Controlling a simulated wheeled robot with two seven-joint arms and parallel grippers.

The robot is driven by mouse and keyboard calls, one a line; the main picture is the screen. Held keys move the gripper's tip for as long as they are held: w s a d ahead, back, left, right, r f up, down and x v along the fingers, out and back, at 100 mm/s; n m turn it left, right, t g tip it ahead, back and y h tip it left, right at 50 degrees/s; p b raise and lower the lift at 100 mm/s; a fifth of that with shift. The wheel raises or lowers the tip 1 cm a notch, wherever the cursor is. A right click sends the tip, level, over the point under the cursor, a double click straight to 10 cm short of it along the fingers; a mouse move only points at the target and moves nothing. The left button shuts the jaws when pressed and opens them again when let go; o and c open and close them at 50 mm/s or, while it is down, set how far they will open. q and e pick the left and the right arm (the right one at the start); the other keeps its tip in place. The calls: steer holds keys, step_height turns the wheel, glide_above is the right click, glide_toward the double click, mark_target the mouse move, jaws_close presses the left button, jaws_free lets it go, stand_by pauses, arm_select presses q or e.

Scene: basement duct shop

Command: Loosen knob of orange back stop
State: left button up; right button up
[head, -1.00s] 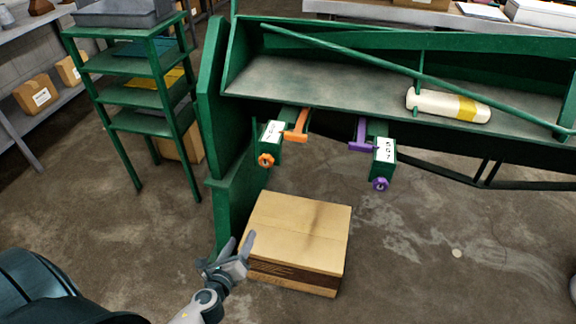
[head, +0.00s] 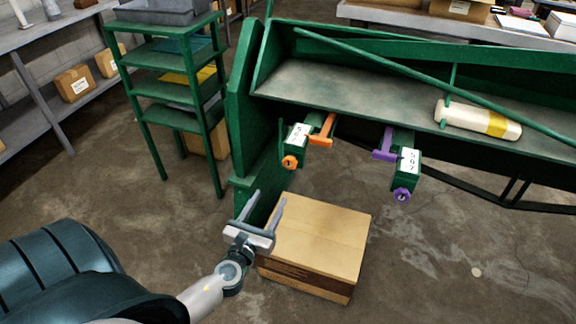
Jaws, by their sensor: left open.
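The orange back stop (head: 322,130) sits on the left arm of the green machine, with a white label on its green block. Its orange knob (head: 290,162) faces me at the front end of that block. The purple back stop (head: 384,144) with its purple knob (head: 402,194) is to the right. My left gripper (head: 266,204) is open and empty, with its fingers pointing up, below and a little left of the orange knob and apart from it. It shows in front of the machine's leg and the cardboard box. My right gripper is out of view.
A cardboard box (head: 318,238) stands on the floor beneath the back stops, close to my left gripper. The green machine's side frame (head: 242,110) rises at the left. A green shelf rack (head: 176,118) stands further left. A white and yellow roll (head: 478,120) lies on the machine's bed.

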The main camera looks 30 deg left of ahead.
arm_select(q)
steer(key=p, duration=0.1)
glide_toward(289, 164)
steer(key=x, duration=0.7)
steer(key=shift+w+a+p, duration=0.1)
steer(key=shift+w+p, duration=0.2)
steer(key=shift+w, duration=0.05)
steer(key=shift+w+a, duration=0.1)
steer(key=shift+w, duration=0.55)
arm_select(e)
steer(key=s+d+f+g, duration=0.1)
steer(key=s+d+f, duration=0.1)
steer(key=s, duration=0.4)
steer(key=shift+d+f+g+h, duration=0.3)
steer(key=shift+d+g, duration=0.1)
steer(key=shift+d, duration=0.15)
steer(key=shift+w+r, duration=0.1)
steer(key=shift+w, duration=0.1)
arm_select(q)
steer(key=c, duration=1)
